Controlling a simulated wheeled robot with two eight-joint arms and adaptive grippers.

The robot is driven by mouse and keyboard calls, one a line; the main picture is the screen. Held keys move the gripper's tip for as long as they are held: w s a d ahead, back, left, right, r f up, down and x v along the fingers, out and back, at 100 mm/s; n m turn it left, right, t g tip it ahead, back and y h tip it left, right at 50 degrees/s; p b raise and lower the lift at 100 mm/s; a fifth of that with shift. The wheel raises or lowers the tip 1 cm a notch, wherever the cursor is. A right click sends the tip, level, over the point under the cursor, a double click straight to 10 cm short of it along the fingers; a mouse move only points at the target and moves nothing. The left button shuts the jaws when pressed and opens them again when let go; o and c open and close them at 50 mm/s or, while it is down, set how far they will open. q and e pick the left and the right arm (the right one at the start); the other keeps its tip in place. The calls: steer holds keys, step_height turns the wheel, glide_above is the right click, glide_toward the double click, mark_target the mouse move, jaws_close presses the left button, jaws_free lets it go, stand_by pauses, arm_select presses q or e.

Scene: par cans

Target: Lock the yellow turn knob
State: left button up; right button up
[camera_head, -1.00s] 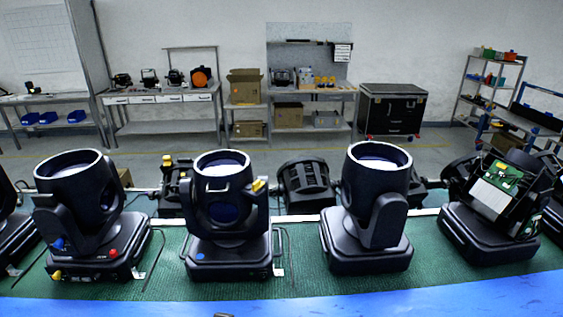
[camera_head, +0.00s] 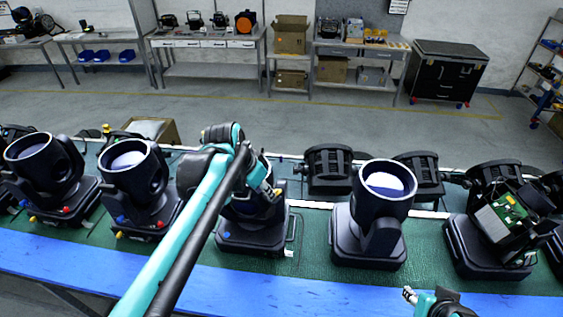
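The yellow turn knob (camera_head: 279,192) shows as a small yellow spot on the right side of a black par can (camera_head: 252,236) near the middle of the green bench top. My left arm reaches across the front of this par can and hides much of its head. My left gripper (camera_head: 270,188) is at the upper right of the can, close beside the knob; whether it touches the knob cannot be seen. Its fingers are too small and partly hidden to judge. My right gripper (camera_head: 410,296) is low at the bottom edge, over the blue front strip, away from the knob.
Other par cans stand left (camera_head: 140,185) and right (camera_head: 368,232) of it on the green bench (camera_head: 315,262). One at far right has an exposed green circuit board (camera_head: 507,206). More black fixtures (camera_head: 328,170) line the back. The blue front strip (camera_head: 320,305) is mostly clear.

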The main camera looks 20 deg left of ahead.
mark_target(276, 192)
arm_select(q)
steer(key=shift+m, duration=0.3)
steer(key=w+f+p, duration=0.1)
steer(key=w+f, duration=0.3)
steer(key=shift+w+d+f, duration=0.15)
steer(key=shift+w+f, duration=0.15)
jaws_close()
